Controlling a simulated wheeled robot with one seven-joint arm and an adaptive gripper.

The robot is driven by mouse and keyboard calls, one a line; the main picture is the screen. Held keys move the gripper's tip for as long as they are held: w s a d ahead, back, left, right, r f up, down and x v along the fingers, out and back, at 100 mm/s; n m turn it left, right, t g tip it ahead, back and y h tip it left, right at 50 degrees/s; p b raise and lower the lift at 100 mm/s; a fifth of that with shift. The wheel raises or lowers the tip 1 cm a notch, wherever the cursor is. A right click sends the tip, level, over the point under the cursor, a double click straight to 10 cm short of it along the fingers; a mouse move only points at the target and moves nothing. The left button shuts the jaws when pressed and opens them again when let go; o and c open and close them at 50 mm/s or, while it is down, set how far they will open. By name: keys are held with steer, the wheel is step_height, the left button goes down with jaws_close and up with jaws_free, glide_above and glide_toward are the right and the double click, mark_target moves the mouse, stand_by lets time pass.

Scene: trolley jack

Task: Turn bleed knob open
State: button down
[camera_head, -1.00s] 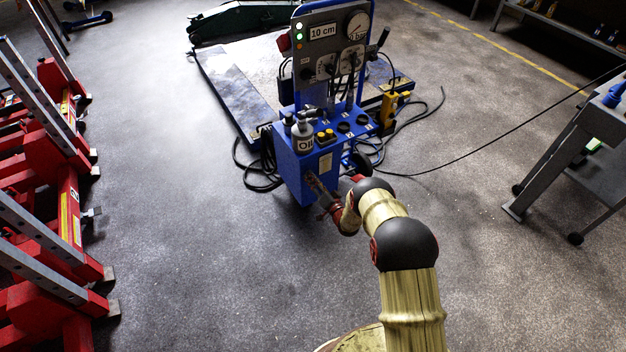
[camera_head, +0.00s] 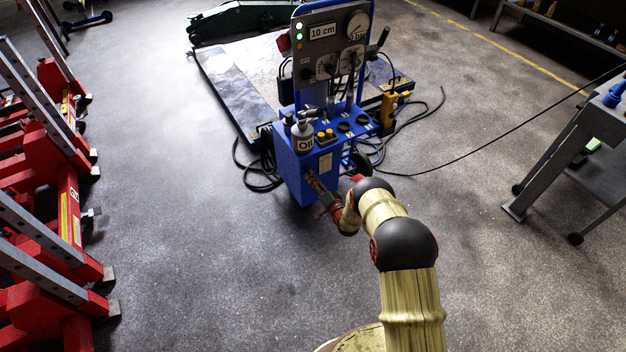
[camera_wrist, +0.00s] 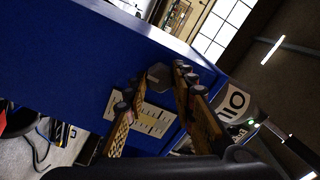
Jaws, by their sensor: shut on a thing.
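The blue trolley unit (camera_head: 294,180) stands in the middle of the head view, its panel display (camera_head: 323,31) reading 10 cm. My gripper (camera_head: 313,179) is at the lower front of its blue body. In the wrist view my gripper (camera_wrist: 152,88) has its two fingers on either side of a small dark faceted knob (camera_wrist: 158,75) on the blue face, and is shut on it. I take this for the bleed knob. The knob is hidden in the head view, and its turn position cannot be read.
An oil bottle (camera_head: 302,137) stands on the unit's top. Black hoses (camera_head: 262,178) lie on the floor beside it. Red stands (camera_head: 65,200) line the left side, and a grey cart (camera_head: 560,150) is at the right. The floor in between is clear.

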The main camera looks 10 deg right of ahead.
steer(key=c, duration=1.5)
jaws_free()
steer(key=shift+s, duration=0.1)
steer(key=v, duration=1.2)
